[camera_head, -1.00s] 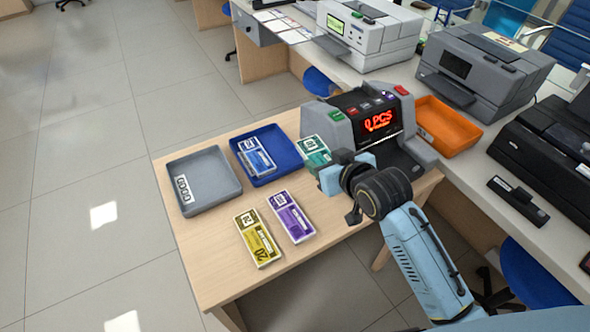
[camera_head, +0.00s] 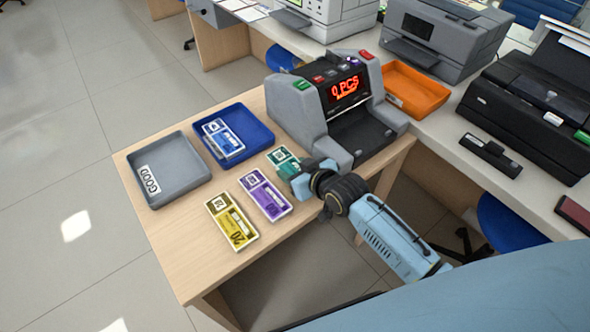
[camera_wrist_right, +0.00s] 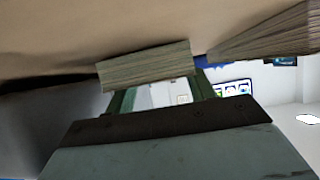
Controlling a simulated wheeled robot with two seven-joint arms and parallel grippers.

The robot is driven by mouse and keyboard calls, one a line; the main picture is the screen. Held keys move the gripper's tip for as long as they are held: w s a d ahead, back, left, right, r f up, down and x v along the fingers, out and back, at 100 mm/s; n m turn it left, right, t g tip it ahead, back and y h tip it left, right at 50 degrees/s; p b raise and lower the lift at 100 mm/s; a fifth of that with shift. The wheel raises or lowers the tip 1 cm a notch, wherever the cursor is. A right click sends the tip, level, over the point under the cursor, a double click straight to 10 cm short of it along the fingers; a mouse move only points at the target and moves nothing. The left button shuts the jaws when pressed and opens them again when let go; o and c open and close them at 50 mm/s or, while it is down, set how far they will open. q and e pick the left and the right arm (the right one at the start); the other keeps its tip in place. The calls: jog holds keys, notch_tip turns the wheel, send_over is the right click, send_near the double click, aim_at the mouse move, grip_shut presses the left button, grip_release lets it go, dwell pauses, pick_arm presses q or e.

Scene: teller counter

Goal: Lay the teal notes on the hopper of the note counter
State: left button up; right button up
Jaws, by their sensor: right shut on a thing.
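The teal notes (camera_head: 281,157) are a banded bundle just left of the note counter's near corner. My right gripper (camera_head: 298,178) is shut on them and covers part of the bundle. In the right wrist view a stack's edge (camera_wrist_right: 147,66), probably the held bundle, shows close to the wooden surface; I cannot tell whether it touches. The note counter (camera_head: 289,112) is grey with a red "0 PCS" display. A dark sloping bay (camera_head: 365,130) opens between its side walls, and no notes show on it. My left gripper is not in view.
Purple notes (camera_head: 265,195) and yellow notes (camera_head: 232,221) lie close by on the wooden table (camera_head: 190,265). A blue tray (camera_head: 262,133) holds blue notes (camera_head: 223,139). A grey "GOOD" tray (camera_head: 190,182) is beside it. An orange tray (camera_head: 432,97) stands behind the counter.

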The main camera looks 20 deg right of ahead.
jog(key=o, duration=1)
jog(key=shift+f, duration=0.1)
